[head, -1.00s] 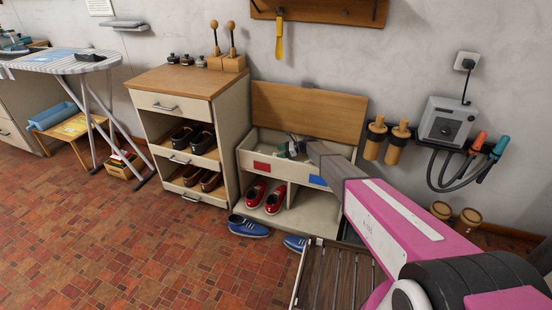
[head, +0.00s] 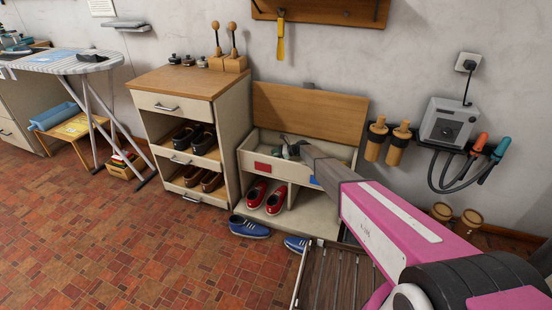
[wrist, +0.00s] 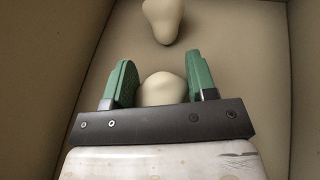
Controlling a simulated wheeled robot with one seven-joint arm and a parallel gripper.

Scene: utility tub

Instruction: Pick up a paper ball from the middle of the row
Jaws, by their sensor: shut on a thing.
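A smooth, pale cream rounded thing, taken as the paper ball (wrist: 162,89), sits between the green fingers of my gripper (wrist: 160,84) in the wrist view. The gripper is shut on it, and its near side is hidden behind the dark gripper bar. A second pale thing, pear-shaped (wrist: 163,20), lies just beyond, apart from the fingers and partly cut off by the picture's top edge. In the head view my gripper (head: 291,148) is down in the open top compartment of the low bench (head: 262,150). The balls cannot be made out there.
The compartment's tan walls (wrist: 55,60) rise on both sides of my gripper. The bench's raised wooden lid (head: 310,115) stands behind it. A drawer cabinet (head: 172,105) is close on the left. Red shoes (head: 276,199) sit below, and a slatted rack (head: 335,275) stands in front.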

